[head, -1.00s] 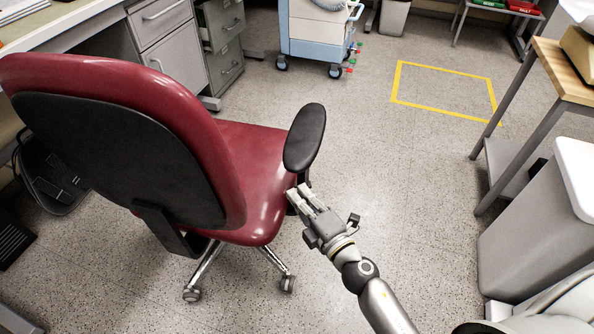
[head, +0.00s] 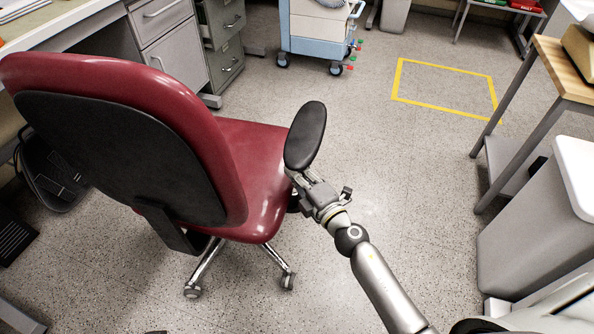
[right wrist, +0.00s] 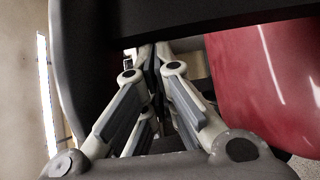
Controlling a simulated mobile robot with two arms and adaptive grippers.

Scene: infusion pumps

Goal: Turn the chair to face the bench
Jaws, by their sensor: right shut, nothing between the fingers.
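A red office chair (head: 258,170) with a black back shell stands at the left in the head view, its back toward me. Its black armrest (head: 305,137) is on the right side of the seat. My right gripper (head: 293,177) is at the armrest, just under the pad, with its fingertips partly hidden by it. In the right wrist view the fingers (right wrist: 152,62) are shut with nothing between them. The dark armrest (right wrist: 190,15) spans above them and the red seat (right wrist: 265,85) is at the right. My left gripper is not in view.
A white bench top (head: 70,32) with grey drawers (head: 165,50) is at the upper left. A blue-and-white cart (head: 318,30) stands at the back. A wood-topped table (head: 570,70) and grey bin (head: 535,225) are at the right. The floor with the yellow outline (head: 445,63) is clear.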

